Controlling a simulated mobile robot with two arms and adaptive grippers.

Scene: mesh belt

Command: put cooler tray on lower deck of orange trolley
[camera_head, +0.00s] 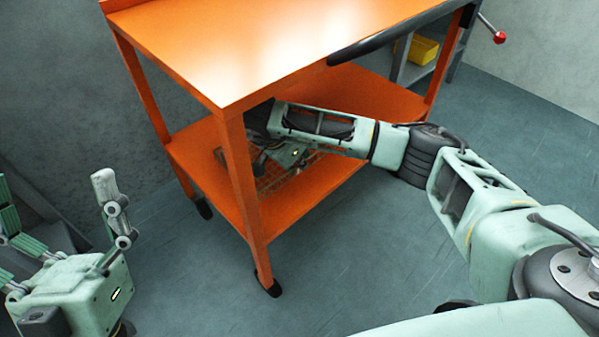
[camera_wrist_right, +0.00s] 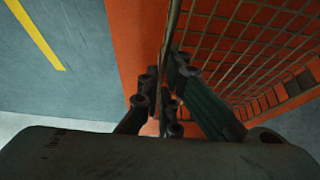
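The cooler tray (camera_head: 278,172) is a wire mesh tray at the lower deck (camera_head: 205,152) of the orange trolley (camera_head: 235,185). My right arm and gripper hide much of it. My right gripper (camera_head: 290,154) reaches in between the two decks. In the right wrist view the tray's mesh (camera_wrist_right: 245,45) fills the right side, and the right gripper's fingers (camera_wrist_right: 166,75) close around its rim. Whether the tray rests fully on the deck is hard to tell. My left gripper (camera_head: 55,190) is open and empty, left of the trolley.
The trolley's upper deck (camera_head: 240,40) is bare where visible and lies above my right forearm. A dark handle (camera_head: 395,35) sticks out at its edge. A grey shelf with a yellow bin (camera_head: 422,49) stands behind. The floor (camera_head: 360,265) in front is clear.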

